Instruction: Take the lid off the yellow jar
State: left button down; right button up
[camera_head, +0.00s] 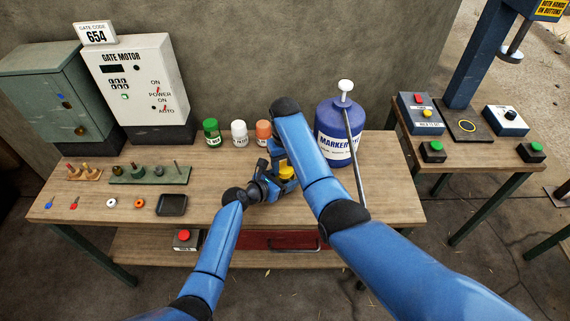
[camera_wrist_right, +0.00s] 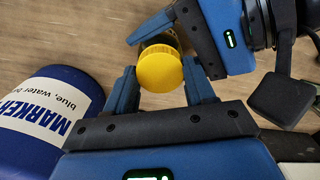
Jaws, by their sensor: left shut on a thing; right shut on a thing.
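The yellow jar (camera_head: 287,172) stands near the front middle of the workbench, mostly hidden by my grippers. Its round yellow lid (camera_wrist_right: 159,69) faces the right wrist camera, with a little of the jar body showing behind the lid's upper edge. My right gripper (camera_wrist_right: 160,76) comes from above and is shut on the lid, one finger on each side. My left gripper (camera_head: 270,184) comes in from the left and front and is shut on the jar body below the lid. Whether the lid is turned or lifted cannot be seen.
A blue marker jug (camera_head: 337,130) stands close to my right arm. Green (camera_head: 212,133), white (camera_head: 239,133) and orange (camera_head: 264,132) lidded jars stand behind. A dark tray (camera_head: 172,205) and small parts lie at left on the workbench (camera_head: 392,200).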

jog(key=n, duration=1)
jog(key=shift+n, duration=0.3)
jog(key=n, duration=0.5)
jog(key=shift+r, duration=0.1)
jog(key=n, duration=0.6)
jog(key=shift+n, duration=0.4)
jog(key=shift+r, duration=0.3)
jog(key=shift+r, duration=0.8)
